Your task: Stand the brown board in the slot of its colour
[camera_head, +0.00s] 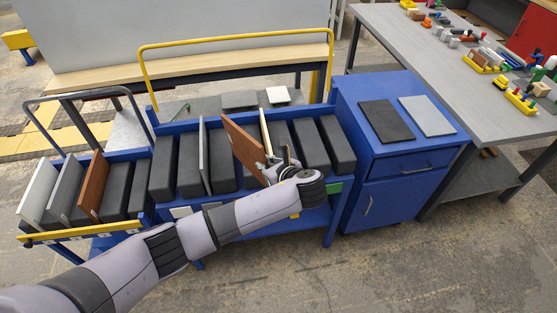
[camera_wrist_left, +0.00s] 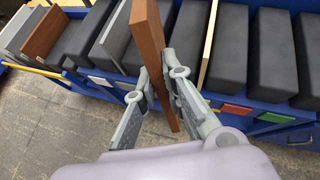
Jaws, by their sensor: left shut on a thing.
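My left gripper (camera_head: 271,168) is shut on a brown board (camera_head: 243,148), which leans at a tilt above the front part of the blue rack (camera_head: 170,127). In the left wrist view the board (camera_wrist_left: 149,38) stands between the two fingers of the gripper (camera_wrist_left: 160,82). Its lower end sticks out below the fingers, clear of the dark blocks. The gripper covers its lower end in the head view. A second brown board (camera_head: 93,183) stands in the left cart and also shows in the wrist view (camera_wrist_left: 43,34). My right gripper is out of view.
A grey board (camera_head: 203,155) and a pale wood board (camera_head: 265,131) stand among dark blocks (camera_head: 338,145) in the rack. Red (camera_wrist_left: 234,108) and green (camera_wrist_left: 275,117) labels mark its front. A blue cabinet (camera_head: 398,150) stands right, with two flat panels on top.

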